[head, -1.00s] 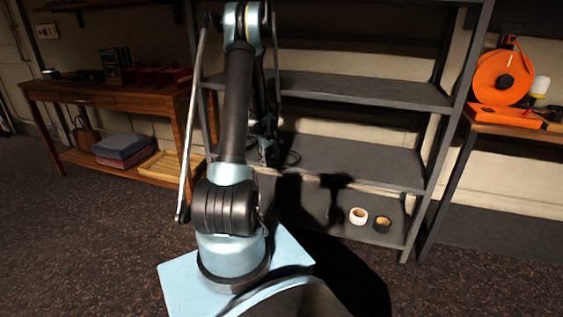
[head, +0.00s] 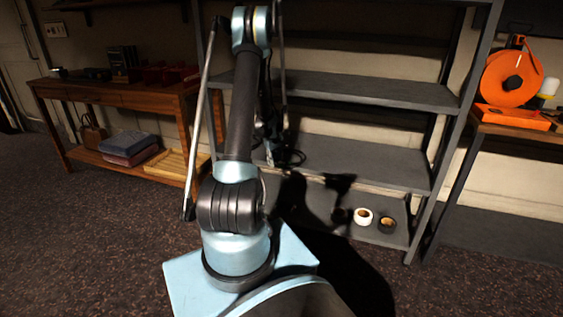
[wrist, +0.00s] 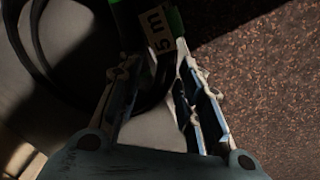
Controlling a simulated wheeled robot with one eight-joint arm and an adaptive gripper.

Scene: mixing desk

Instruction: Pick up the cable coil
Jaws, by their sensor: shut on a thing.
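The cable coil is black, with a tan tag reading "5 m" and a bit of green beside it. In the wrist view its bundle (wrist: 128,25) lies at the fingertips, and loose loops curve off to the left. My gripper (wrist: 150,65) is shut on the coil, with a finger on either side of the bundle. In the head view my gripper (head: 270,153) is partly hidden behind my arm, at the middle shelf. Dark loops of the coil (head: 293,157) show just to its right. I cannot tell whether the coil touches the shelf.
The grey shelf unit (head: 365,95) has a board just above my gripper. An orange reel (head: 511,79) stands on the right table. A wooden table (head: 110,92) is at left.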

